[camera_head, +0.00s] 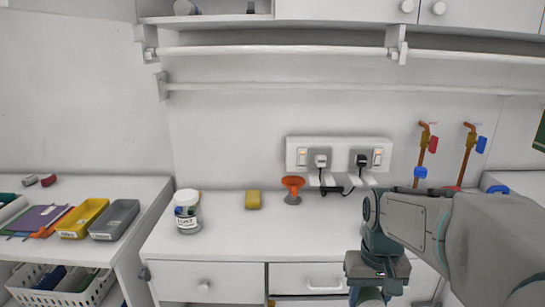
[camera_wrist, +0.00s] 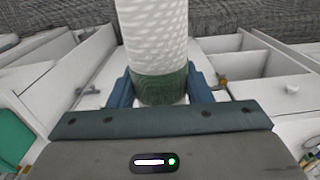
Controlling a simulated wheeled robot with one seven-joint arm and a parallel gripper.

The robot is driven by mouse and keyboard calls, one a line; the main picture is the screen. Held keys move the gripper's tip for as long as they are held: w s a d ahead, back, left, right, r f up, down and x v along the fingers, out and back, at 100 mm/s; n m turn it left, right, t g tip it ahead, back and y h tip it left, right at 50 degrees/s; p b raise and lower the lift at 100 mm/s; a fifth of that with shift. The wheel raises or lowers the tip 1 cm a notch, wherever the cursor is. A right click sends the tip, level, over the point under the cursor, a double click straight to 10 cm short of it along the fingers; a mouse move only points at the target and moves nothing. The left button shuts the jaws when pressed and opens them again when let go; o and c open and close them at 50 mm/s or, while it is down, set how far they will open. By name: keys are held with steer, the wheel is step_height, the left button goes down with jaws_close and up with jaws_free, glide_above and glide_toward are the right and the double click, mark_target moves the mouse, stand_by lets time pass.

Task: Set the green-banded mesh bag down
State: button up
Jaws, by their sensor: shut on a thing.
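The mesh bag (camera_wrist: 155,32) is white with a patterned surface and a dark green band (camera_wrist: 160,86) near its lower part in the wrist view. My gripper (camera_wrist: 160,88) is shut on it, with a blue finger on each side of the green band. In the head view my arm reaches in from the right and my gripper's body (camera_head: 377,266) is in front of the counter drawers. The fingertips and the bag are not clearly visible there. I cannot tell whether the bag touches anything.
The white counter (camera_head: 225,235) holds a white jar (camera_head: 187,212), a yellow sponge-like block (camera_head: 253,200) and an orange-topped item (camera_head: 293,188). Outlets with plugs (camera_head: 339,158) are on the wall. Yellow (camera_head: 82,218) and grey (camera_head: 115,220) trays sit on the left surface. The counter front is clear.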

steer(key=w+a+f, duration=0.4)
steer(key=w+f, duration=1)
step_height(320, 180, down, 10)
steer(key=s, duration=0.2)
steer(key=shift+f+n, duration=0.25)
steer(key=shift+n, duration=0.05)
